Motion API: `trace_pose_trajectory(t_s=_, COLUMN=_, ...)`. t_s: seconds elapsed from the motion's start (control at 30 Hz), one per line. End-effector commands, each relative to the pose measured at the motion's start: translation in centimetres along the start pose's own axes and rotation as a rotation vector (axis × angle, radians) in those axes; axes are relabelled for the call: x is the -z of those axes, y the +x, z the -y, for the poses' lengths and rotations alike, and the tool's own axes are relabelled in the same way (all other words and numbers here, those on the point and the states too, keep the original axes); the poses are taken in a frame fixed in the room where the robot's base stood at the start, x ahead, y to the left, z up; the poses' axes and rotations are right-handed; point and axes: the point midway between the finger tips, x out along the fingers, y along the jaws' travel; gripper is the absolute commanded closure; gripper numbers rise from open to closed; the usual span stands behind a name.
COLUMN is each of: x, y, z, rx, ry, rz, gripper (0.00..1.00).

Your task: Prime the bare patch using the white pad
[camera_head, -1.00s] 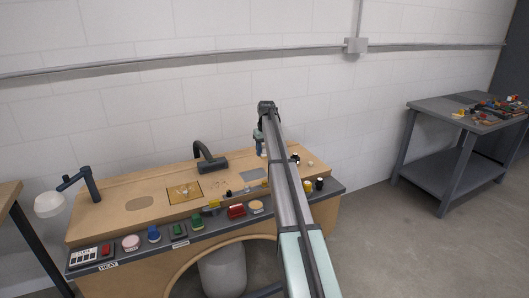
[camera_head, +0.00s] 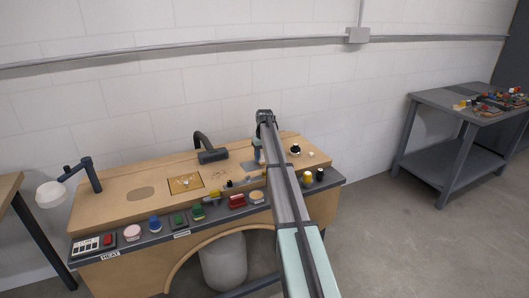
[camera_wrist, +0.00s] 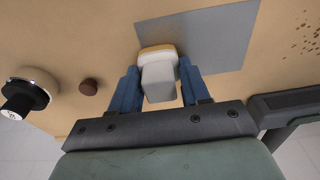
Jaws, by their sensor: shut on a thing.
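My gripper (camera_wrist: 158,70) is shut on the white pad (camera_wrist: 159,82), a small pale block with a tan edge, held between its two blue fingers. In the wrist view the pad's end overlaps the lower left part of a flat grey rectangular patch (camera_wrist: 215,32). I cannot tell whether the pad touches it. In the head view my gripper (camera_head: 257,155) points down over the bench near the right end of the grey patch (camera_head: 250,168). My arm hides part of that area, and I cannot make out the pad there.
The wooden bench (camera_head: 112,203) has a dark front strip with several coloured knobs and blocks. A dark bent fixture (camera_head: 211,156) stands left of the patch. A black-and-white knob (camera_wrist: 25,95) and a brown peg (camera_wrist: 89,87) are left of my gripper. Dark specks (camera_wrist: 306,35) lie to the right.

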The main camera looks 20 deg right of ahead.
Motion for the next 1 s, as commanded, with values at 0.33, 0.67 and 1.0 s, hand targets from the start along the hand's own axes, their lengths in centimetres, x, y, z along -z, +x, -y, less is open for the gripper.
trace_pose_trajectory(t_s=0.33, x=-0.1, y=0.1, z=3.2, rx=0.0, ry=0.0, rz=0.001, gripper=0.78)
trace_pose_trajectory(t_s=0.67, x=-0.2, y=0.0, z=6.2, rx=0.0, ry=0.0, rz=0.001, gripper=0.78)
trace_pose_trajectory(t_s=1.0, x=-0.2, y=0.0, z=9.3, rx=0.0, ry=0.0, rz=0.001, gripper=0.78)
